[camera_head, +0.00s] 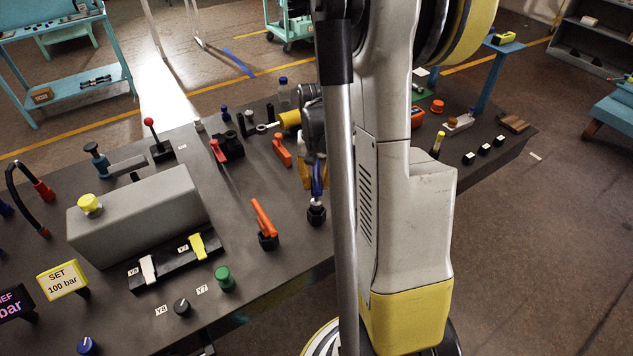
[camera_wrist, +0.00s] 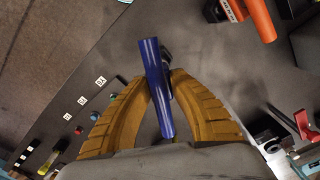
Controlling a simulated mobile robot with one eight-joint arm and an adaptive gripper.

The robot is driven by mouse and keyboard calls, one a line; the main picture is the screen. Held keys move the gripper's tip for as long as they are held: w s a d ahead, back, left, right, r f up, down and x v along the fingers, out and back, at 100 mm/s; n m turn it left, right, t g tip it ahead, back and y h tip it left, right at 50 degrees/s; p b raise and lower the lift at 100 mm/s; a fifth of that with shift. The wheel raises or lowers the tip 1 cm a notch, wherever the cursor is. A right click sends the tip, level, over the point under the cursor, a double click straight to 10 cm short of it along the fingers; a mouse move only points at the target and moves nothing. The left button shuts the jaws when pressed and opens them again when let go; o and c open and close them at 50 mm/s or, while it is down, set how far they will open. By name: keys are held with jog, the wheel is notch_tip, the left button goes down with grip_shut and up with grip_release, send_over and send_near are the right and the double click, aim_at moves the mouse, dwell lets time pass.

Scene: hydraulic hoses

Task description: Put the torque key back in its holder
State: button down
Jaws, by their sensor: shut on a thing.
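The torque key appears to be the tool with a blue handle (camera_head: 318,178). In the wrist view its blue handle (camera_wrist: 157,88) lies between the two ochre fingers of my gripper (camera_wrist: 160,80), slightly slanted. My gripper (camera_head: 313,172) is shut on it over the dark bench. In the head view a short silvery part shows below the handle, just above a round black piece (camera_head: 316,214), which may be the holder. I cannot tell whether the key is inside it, touching it or above it. A dark part shows behind the handle in the wrist view.
An orange-handled lever (camera_head: 264,218) on a black base stands left of my gripper, and another orange handle (camera_head: 282,150) stands behind it. A grey block with a yellow knob (camera_head: 90,205) is at the left. My arm hides part of the bench (camera_head: 300,270).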

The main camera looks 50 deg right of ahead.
aim_at(317, 200)
jog(key=shift+f+b, duration=2.8)
jog(key=shift+f, duration=0.3)
jog(key=c, duration=1.2)
grip_release()
notch_tip(317, 200, up, 12)
jog(key=shift+r, duration=0.1)
jog(key=shift+a, duration=0.1)
